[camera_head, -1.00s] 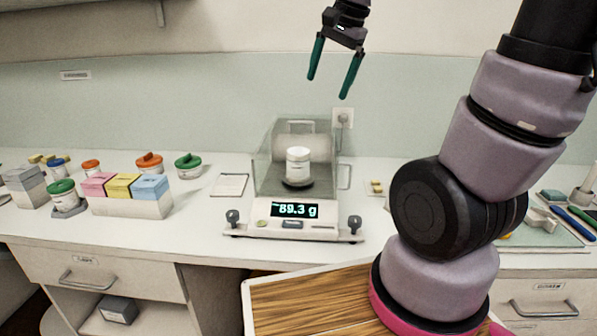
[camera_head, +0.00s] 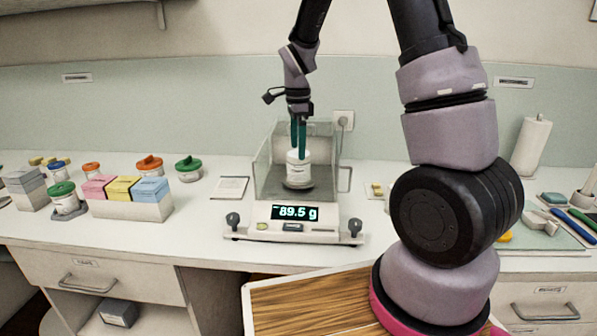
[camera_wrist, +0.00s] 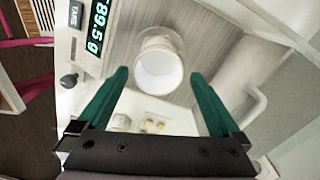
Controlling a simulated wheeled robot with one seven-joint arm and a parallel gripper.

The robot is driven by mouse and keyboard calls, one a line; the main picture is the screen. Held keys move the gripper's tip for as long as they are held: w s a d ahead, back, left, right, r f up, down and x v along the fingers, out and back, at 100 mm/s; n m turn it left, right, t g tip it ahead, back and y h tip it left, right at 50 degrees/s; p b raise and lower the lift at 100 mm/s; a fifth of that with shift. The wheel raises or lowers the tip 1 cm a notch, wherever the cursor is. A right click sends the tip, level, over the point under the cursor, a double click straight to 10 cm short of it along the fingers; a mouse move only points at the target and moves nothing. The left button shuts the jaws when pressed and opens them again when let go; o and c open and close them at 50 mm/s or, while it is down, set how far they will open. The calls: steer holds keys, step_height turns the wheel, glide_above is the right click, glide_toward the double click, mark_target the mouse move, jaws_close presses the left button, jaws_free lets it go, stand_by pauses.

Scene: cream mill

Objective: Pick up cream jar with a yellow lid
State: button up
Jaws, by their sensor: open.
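A white labelled jar (camera_head: 298,170) stands upright on the pan of the weighing scale (camera_head: 293,222), inside its clear shield. No yellow lid shows on it; in the wrist view the jar (camera_wrist: 158,68) has a round white top. My gripper (camera_head: 298,150) is open, pointing down with its green fingers at the jar's top. In the wrist view my gripper (camera_wrist: 160,76) has one fingertip on each side of the jar, with gaps between. I cannot tell how far down the fingers reach. A small yellow object (camera_head: 503,237) lies at the right, partly behind my arm.
The clear shield (camera_head: 262,165) surrounds the pan closely. Jars with green (camera_head: 188,165) and orange (camera_head: 150,162) lids and a rack of pink, yellow and blue boxes (camera_head: 130,208) stand to the left. A paper roll (camera_head: 531,146) stands at the right.

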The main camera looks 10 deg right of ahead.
step_height(320, 180, down, 6)
steer(key=shift+s+a+r, duration=0.1)
steer(key=shift+a+r, duration=0.05)
steer(key=shift+c, duration=0.3)
steer(key=shift+r, duration=0.1)
steer(key=c, duration=1.3)
